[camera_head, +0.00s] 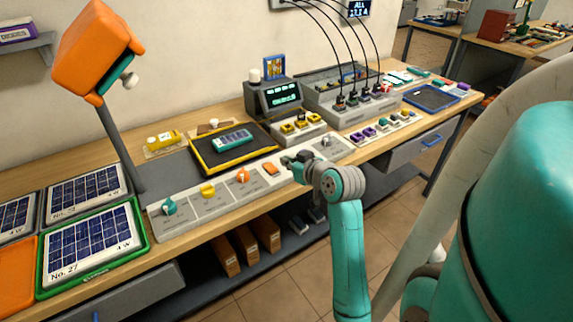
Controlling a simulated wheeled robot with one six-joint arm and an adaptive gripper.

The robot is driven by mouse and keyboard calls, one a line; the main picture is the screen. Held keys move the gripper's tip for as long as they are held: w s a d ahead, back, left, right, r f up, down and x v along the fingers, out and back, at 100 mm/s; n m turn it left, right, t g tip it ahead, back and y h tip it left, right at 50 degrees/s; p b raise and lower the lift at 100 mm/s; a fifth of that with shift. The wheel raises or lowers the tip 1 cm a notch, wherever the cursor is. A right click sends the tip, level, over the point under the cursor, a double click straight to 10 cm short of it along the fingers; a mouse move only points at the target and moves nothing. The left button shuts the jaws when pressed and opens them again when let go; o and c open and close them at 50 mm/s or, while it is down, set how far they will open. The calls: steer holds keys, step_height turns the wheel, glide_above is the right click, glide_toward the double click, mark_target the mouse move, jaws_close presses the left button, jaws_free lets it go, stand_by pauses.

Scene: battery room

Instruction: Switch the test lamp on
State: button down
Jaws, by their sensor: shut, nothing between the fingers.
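A large lamp with an orange head (92,45) stands on a grey post at the left of the bench, tilted over the solar panels. I see no glow from it, but its face is mostly turned away. A long pale control strip (225,203) runs along the bench's front edge. It carries a teal knob (169,206), a yellow knob (207,190), an orange knob (243,175) and an orange rocker switch (270,169). My gripper (288,161) is shut and empty over the strip, just right of the rocker. It hides part of the strip there; contact cannot be told.
Solar panels (88,241) lie below the lamp. A black tray with yellow trim (205,172) holds a teal device (232,139) behind the strip. A dark meter (275,97) and a grey unit with several cables (350,112) stand further back.

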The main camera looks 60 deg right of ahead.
glide_above(277, 176)
steer(key=f, duration=0.3)
steer(key=shift+w+d, duration=0.15)
steer(key=shift+w, duration=0.25)
steer(key=shift+s+f, duration=0.2)
steer(key=shift+f, duration=1.05)
steer(key=shift+s+f, duration=0.1)
steer(key=shift+f, duration=0.65)
